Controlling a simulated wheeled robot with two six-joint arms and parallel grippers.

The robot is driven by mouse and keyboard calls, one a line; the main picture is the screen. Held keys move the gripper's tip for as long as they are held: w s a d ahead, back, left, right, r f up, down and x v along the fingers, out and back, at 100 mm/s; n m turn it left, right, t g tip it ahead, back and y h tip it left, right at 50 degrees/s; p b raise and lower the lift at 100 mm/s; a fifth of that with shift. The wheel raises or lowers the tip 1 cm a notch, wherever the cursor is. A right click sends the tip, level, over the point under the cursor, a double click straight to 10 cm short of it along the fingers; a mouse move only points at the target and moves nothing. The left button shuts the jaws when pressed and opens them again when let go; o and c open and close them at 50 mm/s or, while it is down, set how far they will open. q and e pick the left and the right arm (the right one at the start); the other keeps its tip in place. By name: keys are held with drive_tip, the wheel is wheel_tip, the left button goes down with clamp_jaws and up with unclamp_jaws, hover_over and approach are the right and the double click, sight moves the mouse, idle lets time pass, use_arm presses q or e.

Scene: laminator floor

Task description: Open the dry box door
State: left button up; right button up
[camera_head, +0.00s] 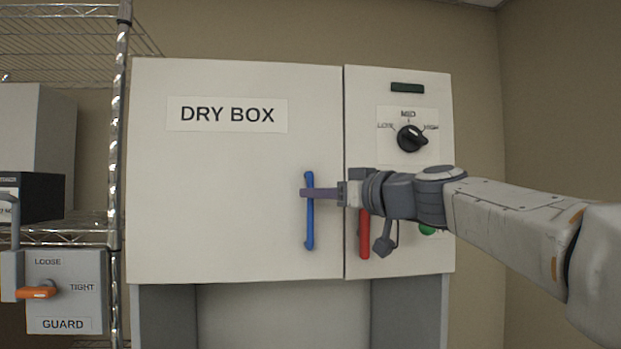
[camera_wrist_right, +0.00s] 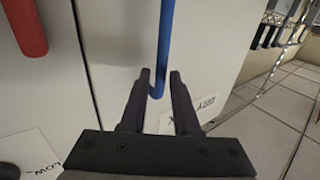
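The dry box door (camera_head: 225,165) is a white panel labelled DRY BOX, flush with the panel to its right, so it looks closed. Its vertical blue handle (camera_head: 310,230) is near the right edge. My right gripper (camera_head: 308,193) reaches in from the right, its fingers crossing the upper part of the handle. In the right wrist view the blue handle (camera_wrist_right: 166,35) runs between the two parted fingertips (camera_wrist_right: 160,80), with a small gap visible on each side. Whether a finger touches the handle I cannot tell. My left gripper is in neither view.
Right of the door is a control panel with a black dial (camera_head: 411,138) and a red handle (camera_head: 364,240), partly behind my right wrist. A wire shelf (camera_head: 116,150) stands close on the left, with a GUARD box (camera_head: 66,300) holding an orange lever.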

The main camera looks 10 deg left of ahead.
drive_tip(key=shift+p+x, duration=0.4)
drive_tip(key=shift+x, duration=0.75)
clamp_jaws()
idle(0.6)
